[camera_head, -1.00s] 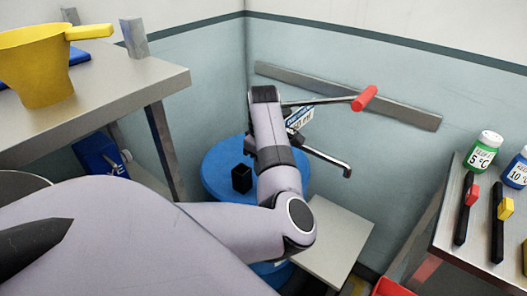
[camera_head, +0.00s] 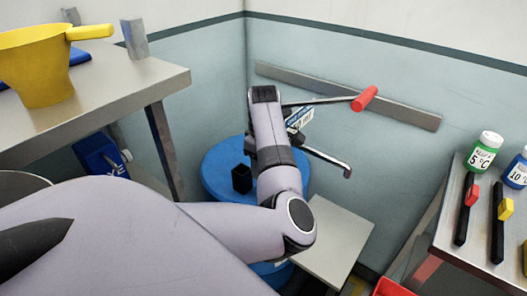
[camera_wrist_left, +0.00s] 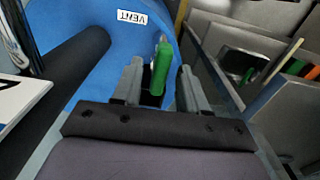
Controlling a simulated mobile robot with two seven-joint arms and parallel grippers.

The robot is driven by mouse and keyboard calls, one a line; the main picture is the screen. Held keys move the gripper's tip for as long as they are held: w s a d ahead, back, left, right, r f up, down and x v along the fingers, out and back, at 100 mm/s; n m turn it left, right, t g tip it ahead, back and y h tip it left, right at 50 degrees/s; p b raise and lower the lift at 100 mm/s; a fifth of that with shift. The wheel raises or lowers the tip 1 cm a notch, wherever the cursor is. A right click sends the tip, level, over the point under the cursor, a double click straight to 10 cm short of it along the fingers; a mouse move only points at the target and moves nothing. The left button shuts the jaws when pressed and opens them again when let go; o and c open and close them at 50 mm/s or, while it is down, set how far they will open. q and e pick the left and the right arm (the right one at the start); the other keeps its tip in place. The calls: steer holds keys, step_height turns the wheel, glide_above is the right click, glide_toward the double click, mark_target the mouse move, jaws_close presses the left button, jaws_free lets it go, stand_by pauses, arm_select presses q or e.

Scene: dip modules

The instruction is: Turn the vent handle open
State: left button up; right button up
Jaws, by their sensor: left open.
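The green vent handle (camera_wrist_left: 161,66) stands between the two fingers of my left gripper (camera_wrist_left: 160,88) in the left wrist view. The fingers are open, one on each side of it; I cannot tell whether either touches it. A white VENT label (camera_wrist_left: 132,17) is on the blue surface beyond it. In the head view the blue drum (camera_head: 216,170) stands in the corner, partly hidden by my left arm. My left gripper and the green handle are hidden there. My right gripper is not in view.
A lever with a red grip (camera_head: 365,98) and a metal spout (camera_head: 330,161) stick out above the drum. A black box (camera_head: 241,179) sits on the drum. A bench with a yellow jug (camera_head: 38,75) is at left; a table with bottles (camera_head: 484,153) is at right.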

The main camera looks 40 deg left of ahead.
arm_select(q)
steer(key=shift+r, duration=3.6)
